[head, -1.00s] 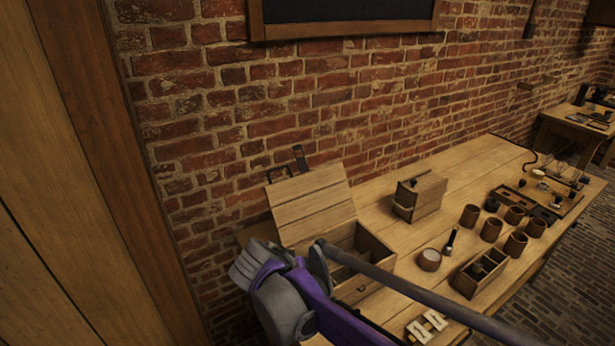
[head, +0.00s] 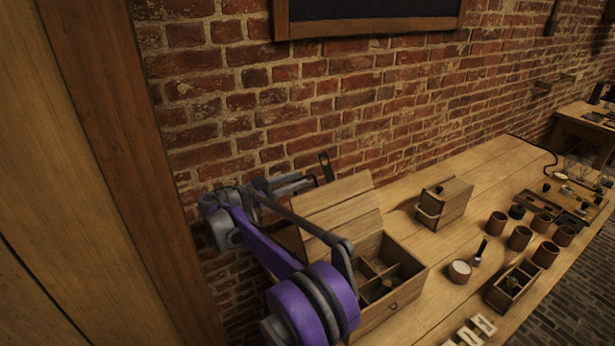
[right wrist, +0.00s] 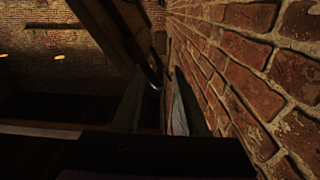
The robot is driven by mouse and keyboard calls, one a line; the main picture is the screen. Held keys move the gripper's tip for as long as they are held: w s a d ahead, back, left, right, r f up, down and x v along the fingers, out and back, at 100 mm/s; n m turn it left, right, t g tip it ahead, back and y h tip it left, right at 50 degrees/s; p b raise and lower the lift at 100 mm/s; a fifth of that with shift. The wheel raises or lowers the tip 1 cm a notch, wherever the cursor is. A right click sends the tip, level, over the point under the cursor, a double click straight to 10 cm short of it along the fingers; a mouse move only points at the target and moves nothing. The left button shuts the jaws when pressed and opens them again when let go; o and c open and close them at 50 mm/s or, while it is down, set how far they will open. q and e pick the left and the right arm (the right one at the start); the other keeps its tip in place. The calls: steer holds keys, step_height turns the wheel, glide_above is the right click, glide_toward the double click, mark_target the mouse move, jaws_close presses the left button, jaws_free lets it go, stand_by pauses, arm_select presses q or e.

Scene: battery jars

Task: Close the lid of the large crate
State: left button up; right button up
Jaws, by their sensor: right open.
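The large crate (head: 378,318) stands at the left end of the wooden table, with divided compartments inside. My right gripper (head: 307,181) is behind the lid's upper left edge, between lid and wall. Its fingers are apart and nothing shows between them. In the right wrist view the fingers (right wrist: 158,85) point along the wall, near a dark wooden edge and a curved metal piece. My left gripper is not in view.
A small closed wooden box (head: 446,203) stands right of the crate. Several brown cups (head: 519,238), a divided tray (head: 512,287) and a round jar (head: 459,271) stand farther right. The brick wall (head: 330,100) is close behind the lid.

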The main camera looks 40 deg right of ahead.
mark_target(311, 175)
steer(key=d, duration=0.4)
steer(key=shift+s+d+r, duration=0.15)
steer(key=shift+s+d, duration=0.2)
steer(key=shift+d, duration=0.05)
steer(key=shift+w+d, duration=0.1)
steer(key=shift+d, duration=0.15)
jaws_close()
stand_by(0.9)
